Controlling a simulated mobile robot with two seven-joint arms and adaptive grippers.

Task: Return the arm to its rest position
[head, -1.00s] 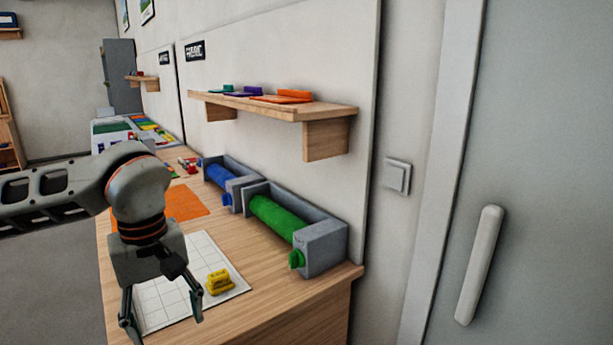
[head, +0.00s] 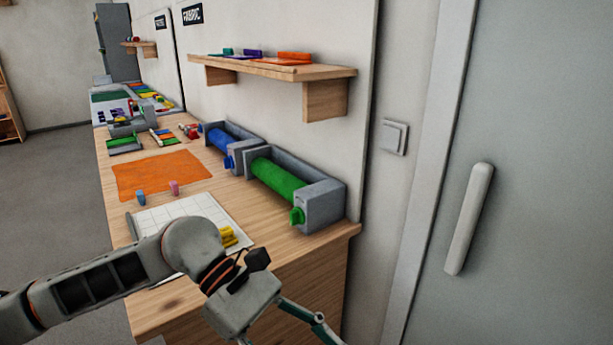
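My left arm reaches in from the lower left. Its gripper (head: 290,335) is at the bottom edge of the head view, in front of the table's near end. Its fingers are spread apart with nothing seen between them, and the tips are partly cut off by the frame. My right gripper is not in view.
The wooden table (head: 290,262) holds a white gridded mat (head: 180,212), partly hidden by my arm, with a yellow object (head: 229,238). Beyond are orange fabric (head: 160,176), a green roll (head: 277,181) and a blue roll (head: 219,142). A wall shelf (head: 300,70) hangs above.

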